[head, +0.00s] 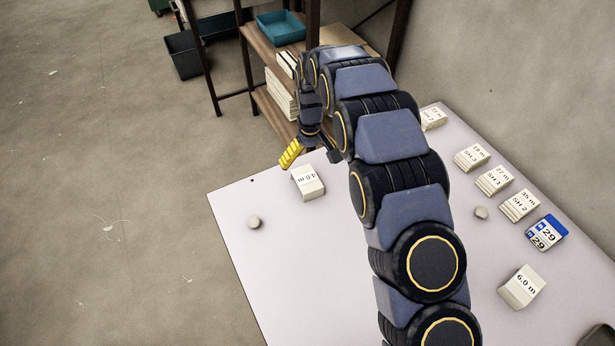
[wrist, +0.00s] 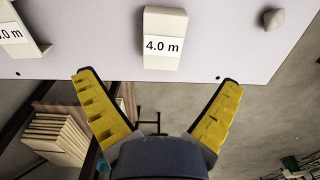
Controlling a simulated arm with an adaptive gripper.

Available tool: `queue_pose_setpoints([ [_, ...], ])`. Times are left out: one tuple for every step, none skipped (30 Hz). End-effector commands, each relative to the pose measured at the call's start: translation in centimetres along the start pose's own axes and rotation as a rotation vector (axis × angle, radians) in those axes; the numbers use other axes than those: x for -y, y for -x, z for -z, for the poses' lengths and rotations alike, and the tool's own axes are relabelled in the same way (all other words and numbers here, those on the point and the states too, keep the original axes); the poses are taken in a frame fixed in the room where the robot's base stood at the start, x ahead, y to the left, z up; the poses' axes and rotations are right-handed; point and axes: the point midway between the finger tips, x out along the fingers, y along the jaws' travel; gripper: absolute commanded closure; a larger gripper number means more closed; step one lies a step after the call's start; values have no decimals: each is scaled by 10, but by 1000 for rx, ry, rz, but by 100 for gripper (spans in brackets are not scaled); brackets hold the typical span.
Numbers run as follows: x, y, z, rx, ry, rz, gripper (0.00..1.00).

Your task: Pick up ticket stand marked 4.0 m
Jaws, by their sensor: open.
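The ticket stand marked 4.0 m (head: 309,182) is a cream block on the pale table near its far edge, left of my arm in the head view. In the wrist view the 4.0 m stand (wrist: 163,36) is at top centre, its label facing the camera. My gripper (head: 312,157) is just beyond the stand, over the table's far edge. In the wrist view my gripper (wrist: 157,80) has its yellow-padded fingers spread wide and empty. The stand lies ahead of the gap between the fingertips and is not between the fingers.
The pale table (head: 290,265) also holds a grey pebble (head: 254,222), a 6.0 m stand (head: 522,287), a blue-white 29 block (head: 546,232) and several SH stacks (head: 519,205). Another stand (wrist: 22,34) with a partly cut-off label shows in the wrist view. A shelf (head: 262,50) stands beyond the table.

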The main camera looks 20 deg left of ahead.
Motion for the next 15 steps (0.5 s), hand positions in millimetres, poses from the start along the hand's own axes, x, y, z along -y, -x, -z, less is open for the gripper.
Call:
queue_pose_setpoints([
  [3,-5,4,-4,9,0,5],
  [4,-7,6,-6,13,0,5],
  [4,-10,7,-6,15,1,5],
  [5,-12,7,-6,17,1,5],
  [5,-15,7,-5,17,1,5],
  [5,-20,6,-3,17,1,5],
  [5,-24,6,-2,17,2,5],
  [5,-27,6,-1,17,2,5],
  [5,-32,5,0,17,2,5],
  [5,-34,5,-1,17,2,5],
  [5,-36,5,-2,17,1,5],
  [5,-39,5,-3,17,1,5],
  [5,-41,5,-4,17,1,5],
  [5,-44,5,-4,17,1,5],
  [6,-48,4,-4,17,1,5],
])
